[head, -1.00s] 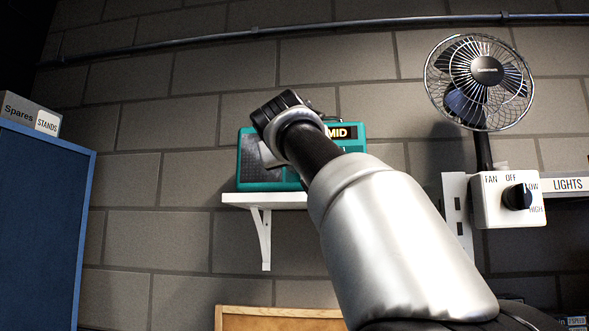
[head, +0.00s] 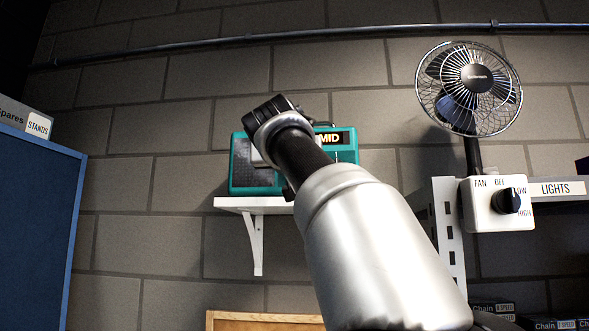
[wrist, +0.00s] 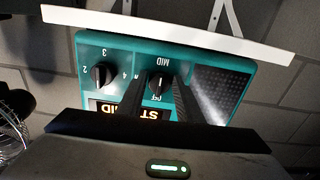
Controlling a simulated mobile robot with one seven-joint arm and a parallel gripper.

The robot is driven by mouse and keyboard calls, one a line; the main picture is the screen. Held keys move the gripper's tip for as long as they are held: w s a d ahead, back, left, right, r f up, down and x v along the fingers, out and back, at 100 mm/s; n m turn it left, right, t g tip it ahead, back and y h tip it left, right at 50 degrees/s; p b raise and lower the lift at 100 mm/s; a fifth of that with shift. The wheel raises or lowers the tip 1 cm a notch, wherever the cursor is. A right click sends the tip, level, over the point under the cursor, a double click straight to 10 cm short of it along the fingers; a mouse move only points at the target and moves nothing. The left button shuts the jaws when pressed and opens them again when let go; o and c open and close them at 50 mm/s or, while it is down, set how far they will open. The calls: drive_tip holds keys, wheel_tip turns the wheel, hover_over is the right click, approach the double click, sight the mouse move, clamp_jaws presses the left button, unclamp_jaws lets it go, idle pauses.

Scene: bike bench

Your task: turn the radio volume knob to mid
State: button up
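The teal radio (head: 345,153) stands on a white wall shelf, partly hidden by my arm in the head view. Its lit display (head: 332,138) reads MID. In the wrist view the radio appears upside down. The volume knob (wrist: 160,85), black with a light pointer mark, sits between the MID and OFF labels. The fingers of my gripper (wrist: 160,84) stand on either side of this knob and look slightly apart from it; contact is hard to make out. The wrist view shows the display (wrist: 110,109) with MID and ST lit. In the head view the fingers are mostly hidden.
A second knob (wrist: 102,74) with numbers sits beside the volume knob. The white shelf (head: 225,203) runs under the radio. A fan (head: 470,88) and its switch box (head: 485,205) are at right. A blue cabinet (head: 35,230) is at left.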

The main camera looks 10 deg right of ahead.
drive_tip(key=shift+o, duration=1.2)
drive_tip(key=b+v, duration=0.4)
drive_tip(key=v, duration=1.3)
drive_tip(key=shift+s, duration=0.2)
